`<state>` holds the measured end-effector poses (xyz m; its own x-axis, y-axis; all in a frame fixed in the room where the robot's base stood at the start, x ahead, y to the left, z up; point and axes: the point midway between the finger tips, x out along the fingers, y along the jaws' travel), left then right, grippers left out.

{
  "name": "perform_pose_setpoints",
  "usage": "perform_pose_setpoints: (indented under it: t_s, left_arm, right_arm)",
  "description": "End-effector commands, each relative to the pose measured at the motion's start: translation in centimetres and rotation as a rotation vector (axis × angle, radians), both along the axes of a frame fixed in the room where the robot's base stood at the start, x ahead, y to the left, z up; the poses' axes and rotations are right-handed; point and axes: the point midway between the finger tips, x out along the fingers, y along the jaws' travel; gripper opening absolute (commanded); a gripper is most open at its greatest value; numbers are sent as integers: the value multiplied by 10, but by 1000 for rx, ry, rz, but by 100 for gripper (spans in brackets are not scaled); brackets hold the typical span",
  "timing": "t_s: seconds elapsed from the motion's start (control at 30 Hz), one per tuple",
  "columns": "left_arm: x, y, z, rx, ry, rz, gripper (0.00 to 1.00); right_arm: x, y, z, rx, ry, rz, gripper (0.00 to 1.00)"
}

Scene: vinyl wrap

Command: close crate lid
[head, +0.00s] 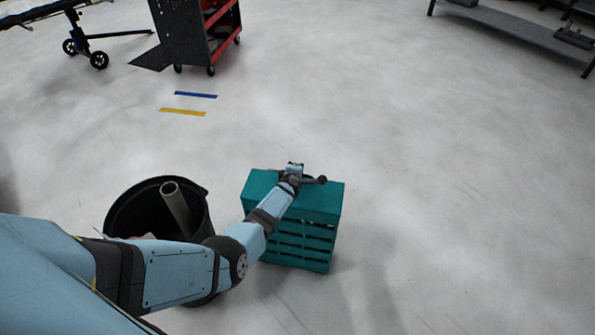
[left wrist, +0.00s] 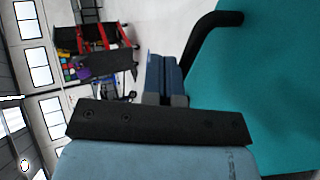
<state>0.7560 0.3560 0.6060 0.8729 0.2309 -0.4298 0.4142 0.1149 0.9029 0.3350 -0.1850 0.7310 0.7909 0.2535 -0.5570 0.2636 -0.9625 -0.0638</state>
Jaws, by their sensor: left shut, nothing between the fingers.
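The teal crate (head: 300,240) with slatted sides stands on the floor in the head view. Its flat teal lid (head: 330,192) lies across the top and looks down; the near part of its seam is too small to judge. My left gripper (head: 294,169) is shut and empty at the lid's far edge, with my forearm crossing over the lid. In the left wrist view the teal lid surface (left wrist: 265,90) fills the right side, close beside the gripper. A black curved bar (left wrist: 212,45) shows against it; I cannot tell what it belongs to. My right gripper is out of view.
A black bin (head: 125,208) holding a pale tube (head: 175,205) stands left of the crate, partly behind my left arm. A red and black cart (head: 200,35) is far back. The floor right of the crate is clear.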

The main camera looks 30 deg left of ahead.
Motion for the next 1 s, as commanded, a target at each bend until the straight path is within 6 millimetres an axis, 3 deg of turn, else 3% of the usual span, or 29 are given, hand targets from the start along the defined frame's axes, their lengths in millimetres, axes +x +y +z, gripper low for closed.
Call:
perform_pose_setpoints:
  t_s: [0.17,0.7,1.0]
  left_arm:
    - [0,-1,18,0,0,-1,0]
    - [-13,-7,115,-3,-2,-1,0]
    - [-19,-7,137,-1,1,-2,0]
  right_arm:
    - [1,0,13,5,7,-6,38]
    - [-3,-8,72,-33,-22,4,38]
    - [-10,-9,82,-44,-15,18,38]
